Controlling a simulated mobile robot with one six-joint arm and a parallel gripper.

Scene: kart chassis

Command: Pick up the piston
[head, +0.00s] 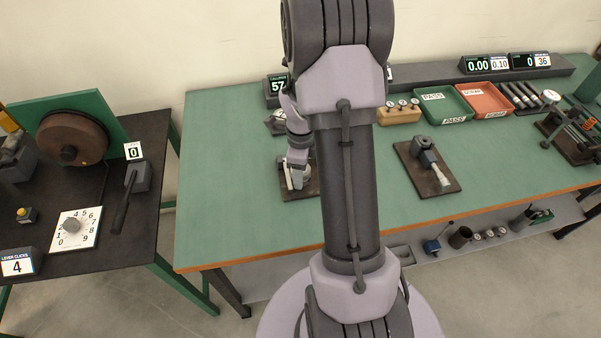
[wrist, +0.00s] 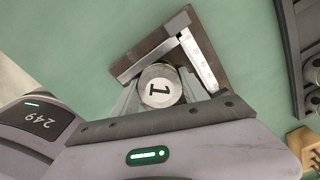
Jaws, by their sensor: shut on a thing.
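The piston (wrist: 160,86) is a short round metal piece with a "1" on its top. In the wrist view it is between the fingers of my gripper (wrist: 160,97), which is shut on it. It is over or on a brown plate (wrist: 205,52) with a metal bar and a marked scale beside it; I cannot tell whether it touches them. In the head view my gripper (head: 297,178) is low over the same plate (head: 293,194) on the green bench, left of my arm. The fingertips are partly hidden.
A dark table (head: 90,240) with a dial is at the left. The bench's left part is clear.

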